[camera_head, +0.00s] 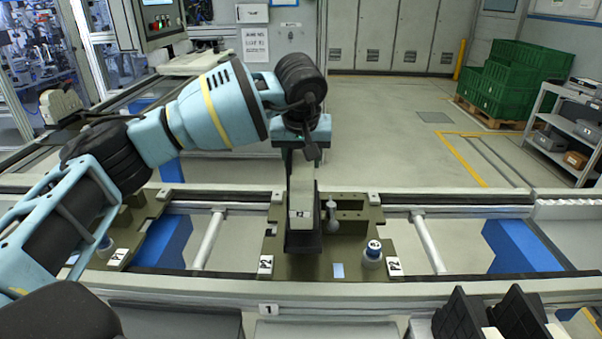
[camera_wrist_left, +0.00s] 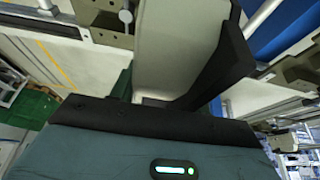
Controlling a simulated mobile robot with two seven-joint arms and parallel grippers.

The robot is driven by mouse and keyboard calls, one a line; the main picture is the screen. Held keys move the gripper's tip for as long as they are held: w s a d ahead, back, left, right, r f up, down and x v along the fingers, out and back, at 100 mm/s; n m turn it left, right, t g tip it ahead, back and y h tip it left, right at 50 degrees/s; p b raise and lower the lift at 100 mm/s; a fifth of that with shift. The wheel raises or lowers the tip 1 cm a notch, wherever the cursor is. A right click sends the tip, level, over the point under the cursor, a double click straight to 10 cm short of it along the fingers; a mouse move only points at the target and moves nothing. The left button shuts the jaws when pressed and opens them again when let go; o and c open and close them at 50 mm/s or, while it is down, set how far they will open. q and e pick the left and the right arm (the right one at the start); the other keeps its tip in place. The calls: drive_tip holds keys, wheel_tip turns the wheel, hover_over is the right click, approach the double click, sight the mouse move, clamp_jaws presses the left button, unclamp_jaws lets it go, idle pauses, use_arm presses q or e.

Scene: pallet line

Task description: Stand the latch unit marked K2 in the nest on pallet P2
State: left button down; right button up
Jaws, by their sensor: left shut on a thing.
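The latch unit (camera_head: 302,190) is a tall pale grey body with a dark foot (camera_head: 303,238) and a small label whose text is hard to read. My left gripper (camera_head: 302,158) comes down from above and is shut on its upper part. The unit looks roughly upright over the middle of olive pallet P2 (camera_head: 347,248), which has P2 labels at its front corners. The nest is hidden behind the unit; I cannot tell whether the foot touches it. In the left wrist view the pale body (camera_wrist_left: 178,45) fills the middle. My right gripper is not in view.
Another pallet (camera_head: 137,225) lies at left. Black wedge-shaped pieces (camera_head: 462,318) stand at front right. The rail section right of P2 is open.

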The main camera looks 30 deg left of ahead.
use_arm(q)
drive_tip(key=shift+f, duration=1.85)
drive_tip(key=c, duration=0.7)
unclamp_jaws()
drive_tip(key=shift+f, duration=0.15)
drive_tip(key=v, duration=1.2)
drive_tip(key=shift+w, duration=0.1)
